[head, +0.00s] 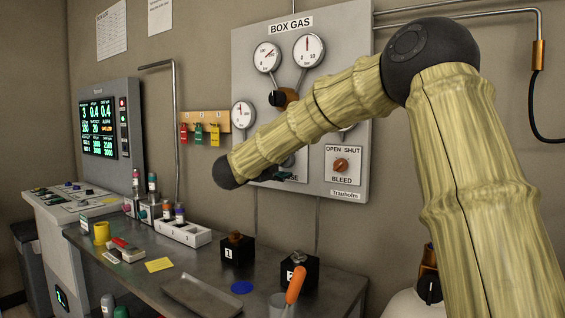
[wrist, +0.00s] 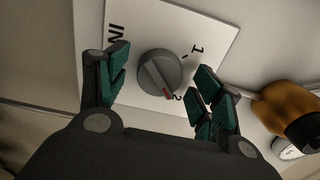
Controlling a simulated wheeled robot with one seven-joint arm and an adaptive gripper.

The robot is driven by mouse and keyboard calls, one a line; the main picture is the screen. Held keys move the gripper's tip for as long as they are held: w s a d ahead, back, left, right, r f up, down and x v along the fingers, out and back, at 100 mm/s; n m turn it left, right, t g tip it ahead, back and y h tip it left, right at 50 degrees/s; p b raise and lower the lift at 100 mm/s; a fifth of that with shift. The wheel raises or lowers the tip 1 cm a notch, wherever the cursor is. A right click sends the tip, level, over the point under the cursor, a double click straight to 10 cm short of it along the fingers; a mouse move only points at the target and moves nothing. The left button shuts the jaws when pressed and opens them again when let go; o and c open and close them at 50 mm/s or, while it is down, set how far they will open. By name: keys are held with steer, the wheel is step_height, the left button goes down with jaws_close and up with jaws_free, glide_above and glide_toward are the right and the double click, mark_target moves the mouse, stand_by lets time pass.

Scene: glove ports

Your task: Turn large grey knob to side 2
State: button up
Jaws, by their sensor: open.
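The large grey knob (wrist: 158,72) sits on a white plate (wrist: 203,30) marked IN, 1 and 2 in the wrist view. Its raised bar has a red tip pointing to the lower right, close to the 2. My gripper (wrist: 162,66) is open, with one green-padded finger left of the knob and the other to its right. Gaps show between both fingers and the knob, and part of the 2 is hard to make out beside the right finger. In the head view my gripper (head: 280,174) is at the lower panel, largely hidden by my arm.
The BOX GAS panel (head: 250,65) carries gauges, a black-handled brass valve (head: 288,97) and an orange BLEED knob (head: 341,165). An amber fitting (wrist: 280,105) is right of my fingers in the wrist view. The bench (head: 330,288) below holds a tray, black blocks and a screwdriver.

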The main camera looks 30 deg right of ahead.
steer(key=shift+a, duration=0.15)
steer(key=v, duration=1.1)
steer(key=shift+s+a, duration=0.2)
steer(key=shift+a, duration=0.1)
